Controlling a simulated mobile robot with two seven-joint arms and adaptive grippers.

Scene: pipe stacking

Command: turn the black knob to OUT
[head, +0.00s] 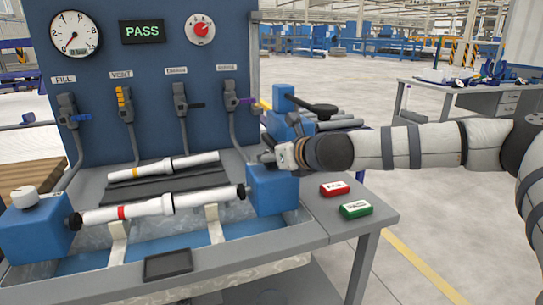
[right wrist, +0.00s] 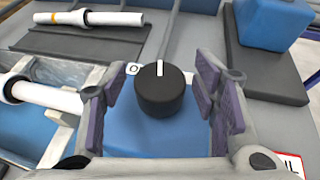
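The black knob (right wrist: 163,92) stands on top of the blue block at the right end of the bench, which also shows in the head view (head: 272,190). Its white pointer line points to the top of the right wrist view. A small white label (right wrist: 133,69) beside it shows an "O"; the rest is hidden. My right gripper (right wrist: 165,108) is open, its purple-padded fingers on either side of the knob, with gaps visible between pads and knob. In the head view, my right gripper (head: 277,156) hides the knob. My left gripper is not in view.
A white pipe with a red band (head: 125,211) lies clamped between two blue blocks; another with a yellow band (head: 160,167) lies behind. Red (head: 334,189) and green (head: 356,209) buttons sit at the right. The panel display (head: 143,32) reads PASS.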

